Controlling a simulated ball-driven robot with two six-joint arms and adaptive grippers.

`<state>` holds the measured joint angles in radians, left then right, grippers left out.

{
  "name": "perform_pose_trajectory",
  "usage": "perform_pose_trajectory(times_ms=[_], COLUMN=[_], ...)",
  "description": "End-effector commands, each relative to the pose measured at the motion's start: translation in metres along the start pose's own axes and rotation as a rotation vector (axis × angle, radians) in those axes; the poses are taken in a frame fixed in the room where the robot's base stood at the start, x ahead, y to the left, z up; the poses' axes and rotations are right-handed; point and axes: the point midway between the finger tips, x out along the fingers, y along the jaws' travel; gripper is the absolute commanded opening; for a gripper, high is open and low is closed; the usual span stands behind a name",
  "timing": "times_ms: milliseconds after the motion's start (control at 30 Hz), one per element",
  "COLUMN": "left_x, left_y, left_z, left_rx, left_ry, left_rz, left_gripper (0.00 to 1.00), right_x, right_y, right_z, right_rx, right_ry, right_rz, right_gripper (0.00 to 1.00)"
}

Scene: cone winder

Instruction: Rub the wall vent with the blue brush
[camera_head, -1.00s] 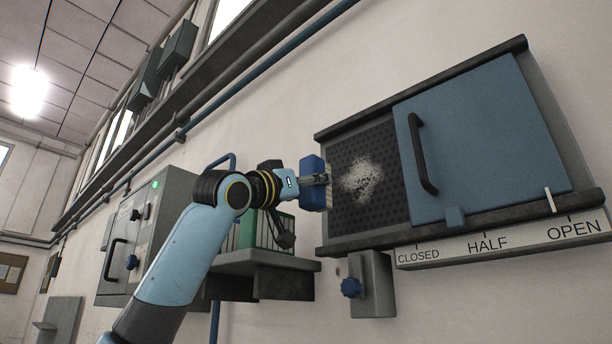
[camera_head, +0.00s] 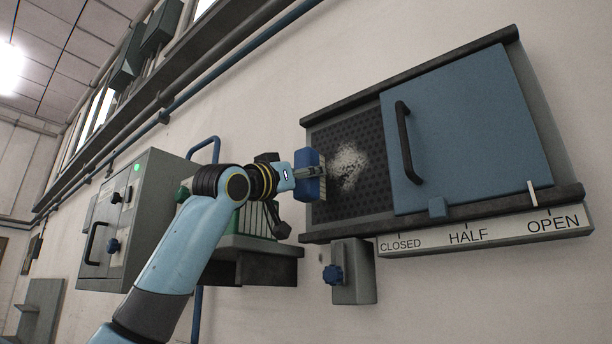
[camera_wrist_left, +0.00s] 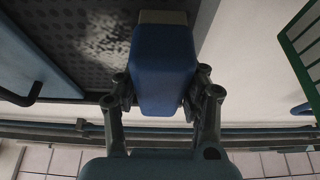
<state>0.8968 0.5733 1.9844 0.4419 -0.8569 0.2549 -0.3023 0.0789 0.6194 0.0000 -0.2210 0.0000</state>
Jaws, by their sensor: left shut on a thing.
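The wall vent (camera_head: 378,190) is a dark perforated panel in a frame, with a pale dusty patch (camera_head: 347,167) on it. A blue sliding door (camera_head: 470,125) with a black handle covers its right part. My left gripper (camera_head: 308,173) is shut on the blue brush (camera_head: 315,160), at the vent's left edge. The brush's pale bristles face the vent; I cannot tell whether they touch it. In the left wrist view the brush (camera_wrist_left: 163,70) sits between the fingers, with the vent (camera_wrist_left: 60,30) beside it at upper left. My right gripper is not in view.
A label strip (camera_head: 490,232) reading CLOSED, HALF, OPEN runs below the door. A shelf (camera_head: 250,262) with a green rack and a grey control box (camera_head: 135,225) are at left.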

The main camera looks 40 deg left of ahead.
Motion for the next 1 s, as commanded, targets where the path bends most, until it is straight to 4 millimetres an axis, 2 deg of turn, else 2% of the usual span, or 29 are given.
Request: perform_pose_trajectory(times_ms=[1000], left_x=[0.019], left_y=[0.0], left_z=[0.007], left_rx=[-0.001], left_ry=[0.001], left_rz=[0.001], left_gripper=[0.16], right_x=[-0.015], right_y=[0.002], right_z=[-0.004], right_rx=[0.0], right_ry=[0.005], right_rz=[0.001], right_gripper=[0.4])
